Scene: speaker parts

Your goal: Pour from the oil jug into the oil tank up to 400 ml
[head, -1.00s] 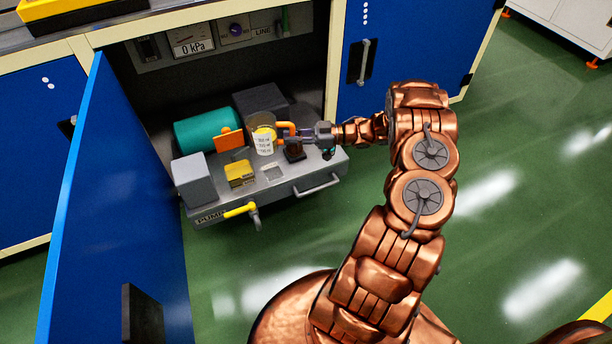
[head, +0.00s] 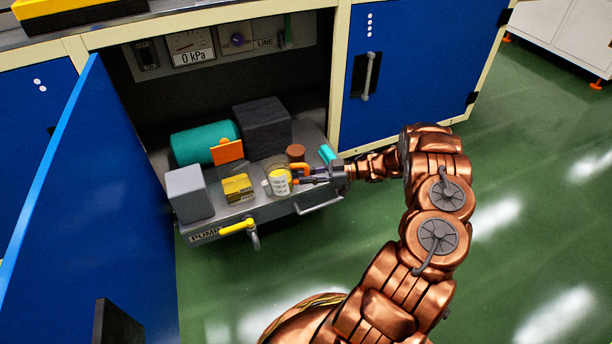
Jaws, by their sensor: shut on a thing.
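The oil jug (head: 279,183) is a small clear jug with a white marked label, yellow inside and an orange handle. It looks upright, over the front part of the pump tray (head: 208,228); I cannot tell whether it touches the tray. My gripper (head: 305,176) is shut on the jug's handle from the right. Which part is the oil tank is not clear. A teal cylinder (head: 203,142) lies at the back left, with an orange plate (head: 228,151) before it. A brown round part (head: 296,152) stands behind the jug.
A yellow block (head: 237,188), a grey block (head: 188,193) and a dark block (head: 263,126) stand on the tray. A yellow-handled valve (head: 237,227) is on its front. The open blue door (head: 75,215) bounds the left side. The right floor is clear.

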